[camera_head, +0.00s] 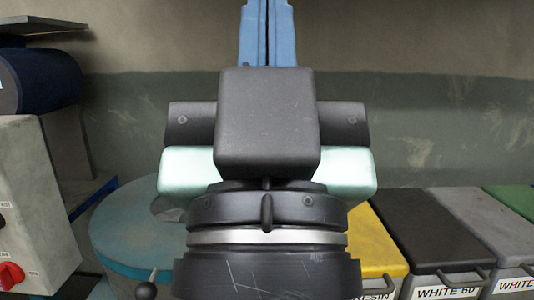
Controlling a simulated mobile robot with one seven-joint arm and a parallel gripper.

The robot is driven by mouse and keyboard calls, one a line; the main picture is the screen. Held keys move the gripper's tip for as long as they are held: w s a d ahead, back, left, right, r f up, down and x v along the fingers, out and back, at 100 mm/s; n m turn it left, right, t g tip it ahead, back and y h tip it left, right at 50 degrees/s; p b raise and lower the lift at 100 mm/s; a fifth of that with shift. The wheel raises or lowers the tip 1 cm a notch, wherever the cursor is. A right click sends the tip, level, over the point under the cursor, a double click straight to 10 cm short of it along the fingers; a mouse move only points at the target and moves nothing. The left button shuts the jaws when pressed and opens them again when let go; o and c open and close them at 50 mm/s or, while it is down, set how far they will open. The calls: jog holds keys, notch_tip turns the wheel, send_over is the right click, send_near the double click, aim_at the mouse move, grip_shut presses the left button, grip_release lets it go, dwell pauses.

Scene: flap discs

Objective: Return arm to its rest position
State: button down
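My arm fills the middle of the head view, with a dark ribbed ring and a pale metal band low down. Above them are a black block and mint-green side parts at the end of my gripper (267,120). Its fingertips are not clearly visible, so I cannot tell whether it is open or shut or holds anything. A blue upright piece with a dark slit (267,32) rises behind the block; I cannot tell whether it belongs to my gripper or stands behind it. No flap disc can be made out.
At left are a grey control box (35,200) with a red knob and a dark blue cylinder (45,80). A round blue-green table (125,235) stands partly behind my arm. Lidded bins, including yellow (375,250) and black (430,235), line the right. The wall behind is bare.

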notch_tip(320, 180, up, 26)
jog(key=p, duration=2.3)
jog(key=shift+p, duration=0.4)
jog(key=shift+r, duration=0.1)
